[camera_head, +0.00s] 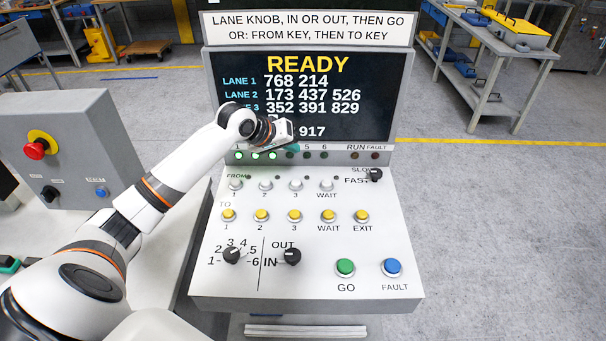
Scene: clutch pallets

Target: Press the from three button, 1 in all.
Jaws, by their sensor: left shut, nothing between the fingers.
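The control panel (208,275) slopes toward me below a dark screen (385,95) reading READY. The from row holds white buttons labelled 1, 2, 3 and WAIT. The from three button (295,185) is the third of them, uncovered. My left gripper (288,142) is shut and empty. It shows in front of the lower screen and the lamp strip, above the from row in the picture and apart from the from three button. Its fingertips are small and hard to make out. My right gripper is not in view.
Yellow to buttons (294,216) sit just below the from row. Two black knobs (292,257), a green GO button (345,267) and a blue FAULT button (392,267) are lower. A grey box with a red emergency button (35,149) stands left.

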